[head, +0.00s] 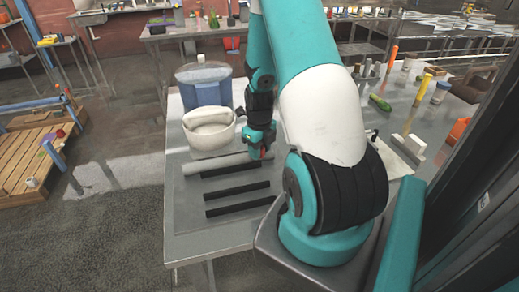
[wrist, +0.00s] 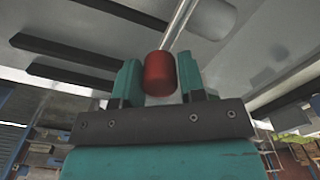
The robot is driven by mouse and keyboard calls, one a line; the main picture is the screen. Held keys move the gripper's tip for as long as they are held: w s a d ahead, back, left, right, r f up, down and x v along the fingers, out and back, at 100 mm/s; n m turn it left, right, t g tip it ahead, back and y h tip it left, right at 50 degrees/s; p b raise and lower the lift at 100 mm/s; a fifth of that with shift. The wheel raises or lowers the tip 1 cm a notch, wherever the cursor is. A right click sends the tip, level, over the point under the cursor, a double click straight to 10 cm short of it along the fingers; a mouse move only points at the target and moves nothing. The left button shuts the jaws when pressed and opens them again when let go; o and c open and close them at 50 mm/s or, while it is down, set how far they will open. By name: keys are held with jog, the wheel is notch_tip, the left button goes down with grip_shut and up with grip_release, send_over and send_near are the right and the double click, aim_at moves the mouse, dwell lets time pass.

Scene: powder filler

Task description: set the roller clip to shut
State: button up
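My gripper (head: 260,142) points down over the near table, just right of the white bowl-shaped vessel. In the wrist view, a short red cylinder (wrist: 160,73), which looks like the clip's roller, sits between the two teal fingers (wrist: 160,82). The fingers appear to touch it on both sides. A bit of red (head: 263,154) also shows at the fingertips in the head view. A thin pale rod or tube (wrist: 181,22) runs up behind the red part in the wrist view. The clip's body and its setting cannot be made out.
The white vessel (head: 209,131) and a blue, clear-walled container (head: 203,87) stand left of my gripper. A pale roll (head: 213,165) and several dark bars (head: 236,190) lie on the table (head: 190,237). My arm hides the table's middle.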

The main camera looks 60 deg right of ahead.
jog(key=o, duration=0.3)
jog(key=shift+r, duration=0.1)
notch_tip(320, 180, up, 17)
jog(key=b, duration=0.2)
jog(key=shift+a+r, duration=0.1)
dwell(0.6)
